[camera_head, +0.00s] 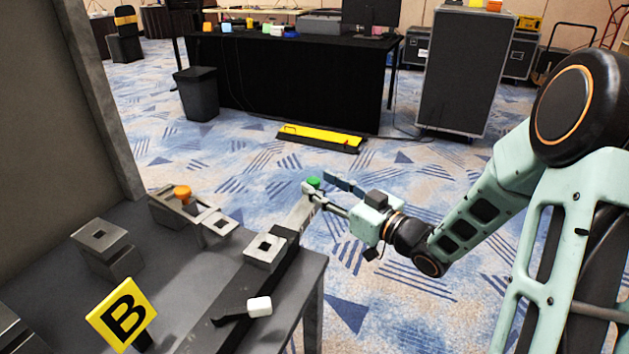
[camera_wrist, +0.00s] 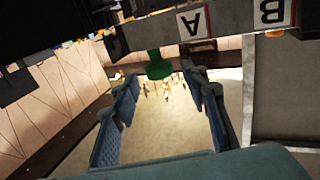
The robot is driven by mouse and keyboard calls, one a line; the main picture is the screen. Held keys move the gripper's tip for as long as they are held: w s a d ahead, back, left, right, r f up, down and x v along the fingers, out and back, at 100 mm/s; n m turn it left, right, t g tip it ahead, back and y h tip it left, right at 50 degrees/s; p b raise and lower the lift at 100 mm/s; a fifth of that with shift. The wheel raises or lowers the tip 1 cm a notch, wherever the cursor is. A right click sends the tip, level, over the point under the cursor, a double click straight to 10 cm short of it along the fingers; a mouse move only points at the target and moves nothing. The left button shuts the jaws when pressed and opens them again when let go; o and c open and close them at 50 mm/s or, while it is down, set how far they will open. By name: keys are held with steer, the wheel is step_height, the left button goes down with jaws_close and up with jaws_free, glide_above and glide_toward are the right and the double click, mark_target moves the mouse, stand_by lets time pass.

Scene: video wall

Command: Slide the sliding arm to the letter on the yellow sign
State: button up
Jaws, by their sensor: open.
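A yellow sign (camera_head: 122,315) with a black letter B stands at the lower left of the table in the head view. A green knob (camera_head: 313,183) sits at the far end of a grey bar (camera_head: 299,213), which appears to be the sliding arm. In the wrist view the green knob (camera_wrist: 158,66) shows near the bar's edge, with upside-down A (camera_wrist: 194,21) and B (camera_wrist: 271,12) labels on a grey surface. My gripper (camera_head: 320,184) is open, its fingers on either side of the knob; I cannot tell whether they touch it. Its blue fingers (camera_wrist: 160,79) also show in the wrist view.
The grey table (camera_head: 226,265) also bears an orange knob (camera_head: 182,192) on a grey mechanism, square grey blocks (camera_head: 101,238) and a white-tipped black lever (camera_head: 259,306). A tall grey panel (camera_head: 45,120) stands at the left. Open carpet lies beyond the table.

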steer(key=v, duration=0.9)
